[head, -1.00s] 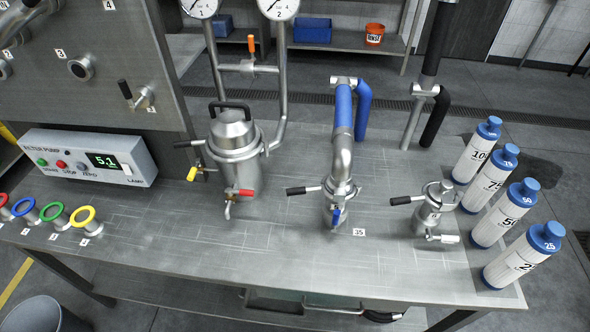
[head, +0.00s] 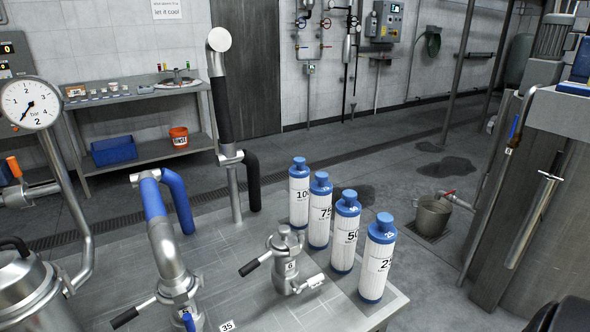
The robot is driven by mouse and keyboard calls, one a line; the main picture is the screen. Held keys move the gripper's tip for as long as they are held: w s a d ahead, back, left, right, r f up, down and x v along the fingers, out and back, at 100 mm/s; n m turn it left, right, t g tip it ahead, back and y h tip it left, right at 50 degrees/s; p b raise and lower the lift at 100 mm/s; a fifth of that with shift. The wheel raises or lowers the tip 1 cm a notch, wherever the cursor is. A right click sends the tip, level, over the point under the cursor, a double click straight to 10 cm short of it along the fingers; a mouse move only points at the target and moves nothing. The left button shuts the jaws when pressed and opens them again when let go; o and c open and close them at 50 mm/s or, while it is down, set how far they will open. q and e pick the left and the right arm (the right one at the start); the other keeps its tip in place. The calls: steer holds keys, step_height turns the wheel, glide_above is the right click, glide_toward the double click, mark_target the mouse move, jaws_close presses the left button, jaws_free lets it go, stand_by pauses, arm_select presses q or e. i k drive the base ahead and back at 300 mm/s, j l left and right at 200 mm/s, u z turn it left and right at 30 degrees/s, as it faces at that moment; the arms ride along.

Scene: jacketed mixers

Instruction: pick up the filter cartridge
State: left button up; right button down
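Several filter cartridges stand upright in a row along the right side of the steel table (head: 250,305). They are white with blue caps and carry printed numbers. The one marked 10 (head: 299,195) is farthest, then the one marked 75 (head: 319,212), then the one marked 50 (head: 344,235). The one marked 2 and a partly hidden digit (head: 377,262) is nearest, by the table's right corner. Which one the task means cannot be told from the frames. Neither of my grippers shows in the head view.
A steel valve fitting marked 6 (head: 288,265) with a black handle stands just left of the cartridges. A blue-hosed pipe (head: 153,200) and a filter housing (head: 25,290) stand further left. A bucket (head: 432,217) and a large steel vessel (head: 535,220) are to the right, with floor between.

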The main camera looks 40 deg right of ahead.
mark_target(382, 235)
steer(key=z, duration=1.85)
steer(key=i+l, duration=0.25)
steer(key=l, duration=0.2)
